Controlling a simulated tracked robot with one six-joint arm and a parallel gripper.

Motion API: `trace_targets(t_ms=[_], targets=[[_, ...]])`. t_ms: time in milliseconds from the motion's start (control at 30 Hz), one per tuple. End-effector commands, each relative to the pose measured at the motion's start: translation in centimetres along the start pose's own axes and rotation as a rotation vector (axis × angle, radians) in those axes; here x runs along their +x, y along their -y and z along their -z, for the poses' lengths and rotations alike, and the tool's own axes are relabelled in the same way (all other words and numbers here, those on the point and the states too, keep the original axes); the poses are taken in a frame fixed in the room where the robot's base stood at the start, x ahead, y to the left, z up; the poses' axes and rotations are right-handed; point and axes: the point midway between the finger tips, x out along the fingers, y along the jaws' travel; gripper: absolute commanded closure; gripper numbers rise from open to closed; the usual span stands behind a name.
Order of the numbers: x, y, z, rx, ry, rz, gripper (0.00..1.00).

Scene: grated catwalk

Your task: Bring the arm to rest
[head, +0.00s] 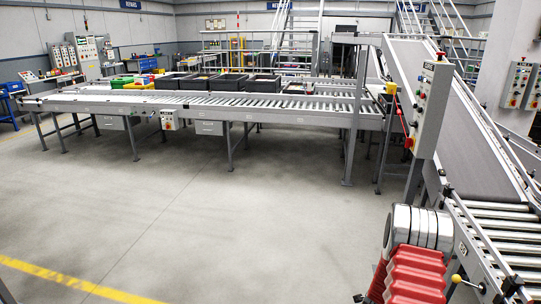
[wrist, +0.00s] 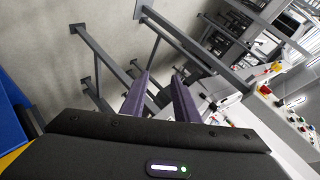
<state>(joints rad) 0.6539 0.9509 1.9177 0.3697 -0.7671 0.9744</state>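My gripper (wrist: 161,77) shows in the wrist view as two dark purple fingers standing apart, with a gap between them and nothing held. Grey metal legs and bars and a control panel (wrist: 290,118) with coloured buttons lie beyond the fingers in that tilted view. I cannot tell how far off they are. The gripper does not show in the head view. A red ribbed sleeve and stacked silver rings stand at the lower right of the head view; I cannot tell if they are my arm.
A long roller conveyor (head: 225,103) crosses the head view, with dark bins (head: 262,86) on it. A sloped belt conveyor (head: 445,105) runs down the right side, beside a button box (head: 432,110) on a post. The concrete floor (head: 190,210) in front is clear.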

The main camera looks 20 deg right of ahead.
Motion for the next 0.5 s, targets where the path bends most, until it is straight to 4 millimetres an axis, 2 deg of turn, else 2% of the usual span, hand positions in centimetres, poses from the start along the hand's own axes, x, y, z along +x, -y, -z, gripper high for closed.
trace_targets(t_ms=[33,200,500], targets=[[-0.9,1.8,-0.6,-0.023,0.023,0.008,0.72],[-4.1,6.1,-2.7,-0.113,0.106,0.014,0.72],[-10.9,12.5,-6.1,-0.282,0.246,0.034,0.72]])
